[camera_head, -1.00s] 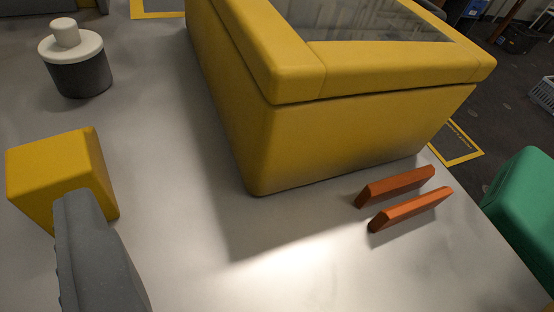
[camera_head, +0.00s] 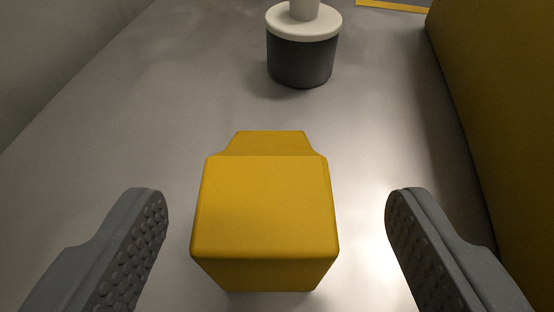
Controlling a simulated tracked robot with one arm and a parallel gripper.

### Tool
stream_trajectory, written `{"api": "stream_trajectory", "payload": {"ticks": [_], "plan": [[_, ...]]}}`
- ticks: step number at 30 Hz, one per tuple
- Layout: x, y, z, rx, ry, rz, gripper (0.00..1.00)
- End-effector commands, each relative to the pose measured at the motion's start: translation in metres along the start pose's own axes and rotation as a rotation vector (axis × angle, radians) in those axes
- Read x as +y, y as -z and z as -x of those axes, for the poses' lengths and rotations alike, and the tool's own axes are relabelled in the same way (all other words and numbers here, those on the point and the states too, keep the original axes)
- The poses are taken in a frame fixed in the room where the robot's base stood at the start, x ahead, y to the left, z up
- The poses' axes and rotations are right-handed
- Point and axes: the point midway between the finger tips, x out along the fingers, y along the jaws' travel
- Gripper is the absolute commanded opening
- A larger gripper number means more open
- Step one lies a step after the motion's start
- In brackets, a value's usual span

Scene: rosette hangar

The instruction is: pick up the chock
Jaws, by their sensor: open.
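A yellow block, which I take to be the chock (camera_head: 265,208), sits on the grey surface in the lower middle of the view. Its near face is broad and a narrower part shows behind it. My gripper (camera_head: 277,215) is open, with one grey studded finger on each side of the block. There is a clear gap between each finger and the block, and the gripper holds nothing. How high the fingers are above the surface is hard to tell.
A dark cylinder with a white top and knob (camera_head: 302,45) stands behind the block. A large yellow box (camera_head: 500,100) rises along the right side, near the right finger. A grey wall (camera_head: 60,60) is at the left. The grey surface (camera_head: 180,110) between is clear.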

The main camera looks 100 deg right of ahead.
Motion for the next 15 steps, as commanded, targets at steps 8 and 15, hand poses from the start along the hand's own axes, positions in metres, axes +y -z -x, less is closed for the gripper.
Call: {"api": "stream_trajectory", "payload": {"ticks": [8,15], "plan": [[0.0,-0.001,-0.02,0.001,0.001,-0.001,0.69],[0.0,0.0,-0.045,0.0,0.0,0.0,0.69]]}}
